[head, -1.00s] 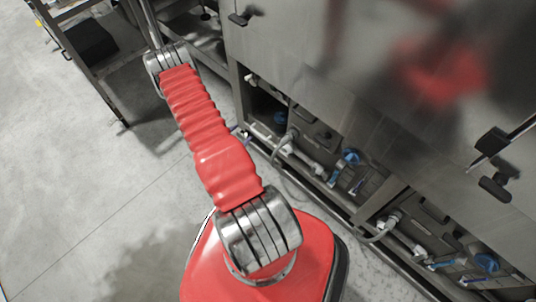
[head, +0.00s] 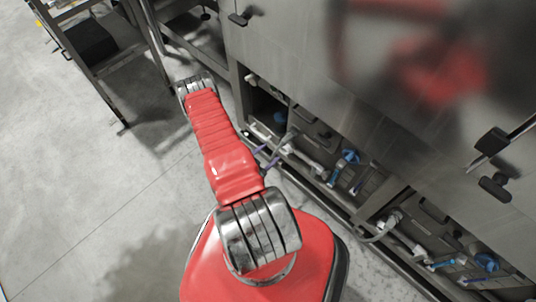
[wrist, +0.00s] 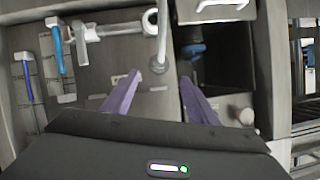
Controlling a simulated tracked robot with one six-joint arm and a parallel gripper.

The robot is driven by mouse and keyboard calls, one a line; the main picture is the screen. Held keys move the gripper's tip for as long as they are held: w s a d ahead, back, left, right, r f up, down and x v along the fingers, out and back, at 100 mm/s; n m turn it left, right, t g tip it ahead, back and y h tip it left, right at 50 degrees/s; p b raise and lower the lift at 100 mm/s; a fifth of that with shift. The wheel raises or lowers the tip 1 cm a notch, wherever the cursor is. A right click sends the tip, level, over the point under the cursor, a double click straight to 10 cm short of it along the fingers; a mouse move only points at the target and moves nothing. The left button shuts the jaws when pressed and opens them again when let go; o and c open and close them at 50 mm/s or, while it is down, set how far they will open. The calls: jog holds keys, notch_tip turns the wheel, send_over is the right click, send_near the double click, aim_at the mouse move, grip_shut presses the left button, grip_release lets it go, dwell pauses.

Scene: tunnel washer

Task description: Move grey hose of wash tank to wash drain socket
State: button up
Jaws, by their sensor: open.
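My gripper (wrist: 160,80) is open, its two purple fingers apart and pointing at the washer's lower bay. In the wrist view a grey hose (wrist: 162,32) hangs down near the fingertips, its lower end between or just beyond them. I cannot tell whether they touch. In the head view the gripper (head: 268,153) is beside the grey hose (head: 289,138) at the left bay, which the arm partly hides. A second grey hose (head: 376,236) curves at the right bay. I cannot tell which fitting is the wash drain socket.
A white pipe (wrist: 115,29) and blue valve handles (wrist: 57,50) sit left of the fingers in the wrist view. A dark opening with a blue part (wrist: 192,48) lies to their right. A dark metal frame (head: 100,65) stands at the far left. Open floor (head: 80,190) lies left.

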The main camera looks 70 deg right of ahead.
aim_at(282, 143)
jog(key=x, duration=1.3)
jog(key=shift+s+d, duration=0.1)
jog(key=shift+d, duration=0.2)
jog(key=shift+c, duration=0.6)
grip_shut()
jog(key=shift+w+a, duration=0.35)
jog(key=shift+a, duration=0.45)
jog(key=shift+w+a, duration=0.35)
jog(key=shift+a, duration=0.4)
jog(key=shift+w+a, duration=0.3)
jog(key=shift+a, duration=0.5)
dwell(1.0)
